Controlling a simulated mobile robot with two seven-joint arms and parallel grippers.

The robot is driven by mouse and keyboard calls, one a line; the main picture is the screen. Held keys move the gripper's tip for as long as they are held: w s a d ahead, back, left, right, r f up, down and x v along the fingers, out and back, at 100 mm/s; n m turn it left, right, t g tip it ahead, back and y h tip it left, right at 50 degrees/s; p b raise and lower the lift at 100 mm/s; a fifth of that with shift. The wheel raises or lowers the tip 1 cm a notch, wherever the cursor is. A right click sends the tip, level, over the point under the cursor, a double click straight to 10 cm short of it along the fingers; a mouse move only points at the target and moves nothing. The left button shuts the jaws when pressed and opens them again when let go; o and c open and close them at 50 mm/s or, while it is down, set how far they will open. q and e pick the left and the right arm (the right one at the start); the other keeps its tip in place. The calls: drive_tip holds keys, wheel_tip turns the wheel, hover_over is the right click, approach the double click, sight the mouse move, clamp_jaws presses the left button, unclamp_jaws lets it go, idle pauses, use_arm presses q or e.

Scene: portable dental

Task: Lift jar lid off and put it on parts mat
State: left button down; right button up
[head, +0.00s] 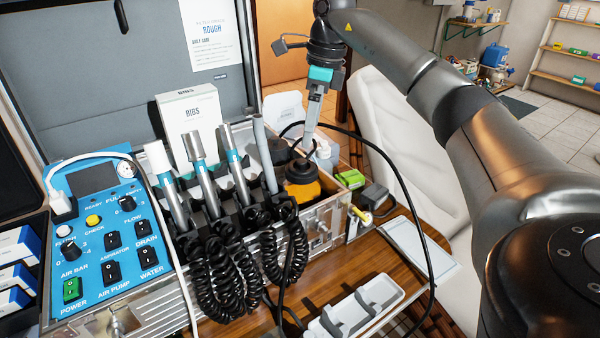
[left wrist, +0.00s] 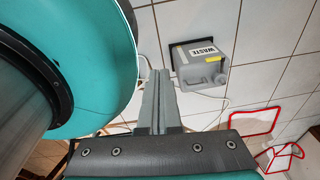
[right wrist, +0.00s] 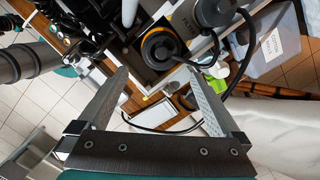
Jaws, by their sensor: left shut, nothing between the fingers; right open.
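The jar (head: 303,190) is orange, with a round black lid (head: 300,171) on it, in a compartment at the right end of the open dental case. In the right wrist view the lid (right wrist: 160,47) shows from above as a dark ring. My right gripper (head: 306,148) points down just above the lid; it is open, with nothing between its fingers (right wrist: 157,72). Whether a finger touches the lid I cannot tell. A pale flat mat (head: 418,247) lies on the wooden table at right; it may be the parts mat. My left gripper (left wrist: 158,74) is shut and empty, away from the case.
Dental handpieces (head: 205,175) with coiled black hoses stand left of the jar. A black cable (head: 410,220) loops right of it. A green box (head: 350,179) and a white tray (head: 355,310) are near.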

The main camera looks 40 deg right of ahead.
drive_tip(key=b, duration=0.1)
hover_over(303, 161)
drive_tip(key=f, duration=0.4)
drive_tip(key=shift+s+d+f, duration=0.25)
drive_tip(key=shift+s, duration=0.15)
drive_tip(key=shift+f, duration=0.25)
drive_tip(key=f, duration=0.1)
drive_tip(key=f+b, duration=0.1)
drive_tip(key=f, duration=0.1)
drive_tip(key=shift+w+a+b, duration=0.15)
drive_tip(key=shift+w+b, duration=0.15)
drive_tip(key=shift+w, duration=0.05)
drive_tip(key=shift+f, duration=0.25)
use_arm(q)
drive_tip(key=w+a+f, duration=0.1)
drive_tip(key=w, duration=0.5)
drive_tip(key=shift+w+a+f+t, duration=0.2)
drive_tip(key=shift+a+f+t, duration=0.15)
drive_tip(key=shift+f+t, duration=0.05)
use_arm(e)
drive_tip(key=shift+w+a+f, duration=0.1)
drive_tip(key=shift+f, duration=0.4)
drive_tip(key=shift+c, duration=0.4)
drive_tip(key=c, duration=0.9)
